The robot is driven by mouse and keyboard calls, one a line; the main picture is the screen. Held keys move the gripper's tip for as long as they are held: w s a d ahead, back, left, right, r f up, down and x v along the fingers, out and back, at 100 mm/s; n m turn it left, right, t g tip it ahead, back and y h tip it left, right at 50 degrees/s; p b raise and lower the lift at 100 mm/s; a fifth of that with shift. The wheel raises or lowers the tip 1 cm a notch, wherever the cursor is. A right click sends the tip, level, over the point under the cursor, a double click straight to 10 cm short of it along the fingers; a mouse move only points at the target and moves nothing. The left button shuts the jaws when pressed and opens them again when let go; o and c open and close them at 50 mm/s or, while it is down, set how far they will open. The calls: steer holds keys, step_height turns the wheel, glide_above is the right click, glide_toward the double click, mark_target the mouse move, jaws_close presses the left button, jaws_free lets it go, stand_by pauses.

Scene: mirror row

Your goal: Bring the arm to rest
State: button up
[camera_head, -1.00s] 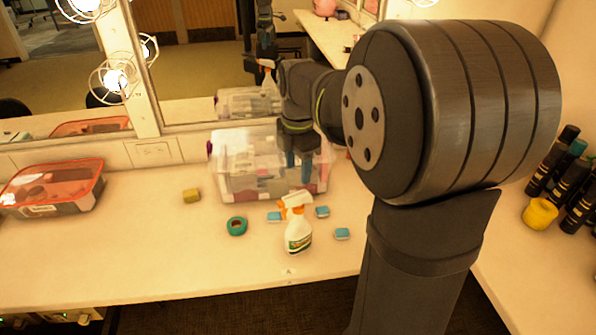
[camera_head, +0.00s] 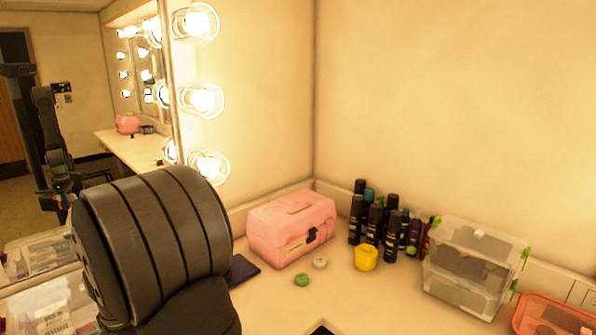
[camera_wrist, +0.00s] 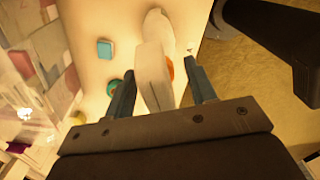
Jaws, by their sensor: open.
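My gripper (camera_wrist: 159,68) shows in the wrist view with its two dark fingers apart. A white spray bottle (camera_wrist: 152,72) with a bit of orange appears between the fingers in the picture; I cannot tell how far beyond the fingertips it is. In the head view only a large grey joint of my arm (camera_head: 150,250) shows at the lower left; the gripper is outside that view.
A pink case (camera_head: 290,232), several dark bottles (camera_head: 373,222), a yellow pot (camera_head: 366,258) and a clear bin (camera_head: 465,275) line the counter corner. In the wrist view, a blue block (camera_wrist: 104,48) and green ring (camera_wrist: 114,88) lie near the bottle.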

steer(key=shift+r, duration=1.95)
steer(key=shift+f, duration=0.1)
